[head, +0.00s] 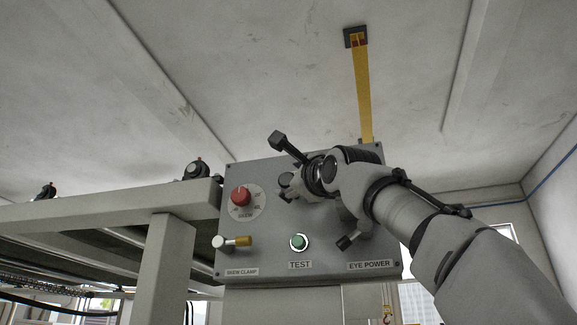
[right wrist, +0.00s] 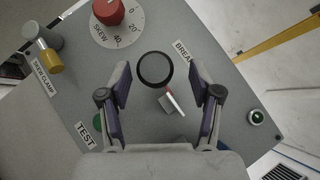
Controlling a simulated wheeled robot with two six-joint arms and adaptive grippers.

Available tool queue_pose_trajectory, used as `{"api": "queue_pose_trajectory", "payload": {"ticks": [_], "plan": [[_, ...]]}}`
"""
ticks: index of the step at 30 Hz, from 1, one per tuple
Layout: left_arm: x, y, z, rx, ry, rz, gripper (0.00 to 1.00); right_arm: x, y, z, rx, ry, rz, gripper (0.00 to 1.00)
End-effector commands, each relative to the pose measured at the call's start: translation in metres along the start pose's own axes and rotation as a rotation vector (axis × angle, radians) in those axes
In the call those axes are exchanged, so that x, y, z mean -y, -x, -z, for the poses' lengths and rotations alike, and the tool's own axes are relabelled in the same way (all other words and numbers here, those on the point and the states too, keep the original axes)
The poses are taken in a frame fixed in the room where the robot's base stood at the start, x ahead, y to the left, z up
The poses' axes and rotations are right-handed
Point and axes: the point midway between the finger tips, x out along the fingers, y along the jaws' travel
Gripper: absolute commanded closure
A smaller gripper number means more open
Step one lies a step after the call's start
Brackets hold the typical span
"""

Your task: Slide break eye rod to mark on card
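A round black-rimmed part (right wrist: 156,70) sits on the panel beside a partly hidden label starting "BREA" (right wrist: 182,52). A short pale and red piece (right wrist: 175,101) shows just below it. I cannot tell which part is the break eye rod, and no card is clearly readable. My right gripper (right wrist: 158,84) is open, one finger on each side of the round part, with visible gaps. In the head view my right gripper (head: 300,180) is in front of the panel's upper middle, its fingertips mostly hidden. My left gripper is not in view.
The grey panel (head: 270,215) carries a red skew knob (head: 241,196), a brass-coloured skew clamp (head: 242,241) and a green test button (head: 299,242). A yellow bar (head: 362,90) rises behind it to a dark end piece. A pale frame beam (head: 100,207) runs left.

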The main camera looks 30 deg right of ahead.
Motion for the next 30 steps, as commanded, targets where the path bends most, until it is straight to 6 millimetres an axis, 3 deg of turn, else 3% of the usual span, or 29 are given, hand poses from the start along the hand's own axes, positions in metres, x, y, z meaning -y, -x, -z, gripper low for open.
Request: {"api": "queue_pose_trajectory", "payload": {"ticks": [1, 3, 12, 13, 14, 18, 29, 30], "plan": [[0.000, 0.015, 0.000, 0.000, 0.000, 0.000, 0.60, 0.005, -0.011, -0.002, -0.003, 0.001, -0.003, 0.36], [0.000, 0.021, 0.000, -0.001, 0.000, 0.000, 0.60, 0.003, -0.018, -0.001, -0.002, 0.001, -0.003, 0.36], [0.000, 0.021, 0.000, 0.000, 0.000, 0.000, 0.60, -0.001, -0.021, 0.000, 0.000, 0.000, 0.000, 0.36], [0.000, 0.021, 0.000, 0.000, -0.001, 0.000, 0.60, -0.001, -0.021, 0.000, 0.000, 0.001, 0.000, 0.40], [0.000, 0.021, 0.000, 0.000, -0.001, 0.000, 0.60, -0.001, -0.021, 0.000, 0.000, 0.001, 0.000, 0.50], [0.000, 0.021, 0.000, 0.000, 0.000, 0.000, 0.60, -0.001, -0.021, 0.000, 0.000, 0.001, 0.000, 1.00], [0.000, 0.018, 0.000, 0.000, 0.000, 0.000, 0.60, -0.001, -0.018, -0.003, 0.000, 0.001, -0.001, 1.00], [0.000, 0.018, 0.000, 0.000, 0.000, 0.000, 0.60, -0.001, -0.018, -0.003, 0.000, 0.001, -0.001, 0.59]]}}
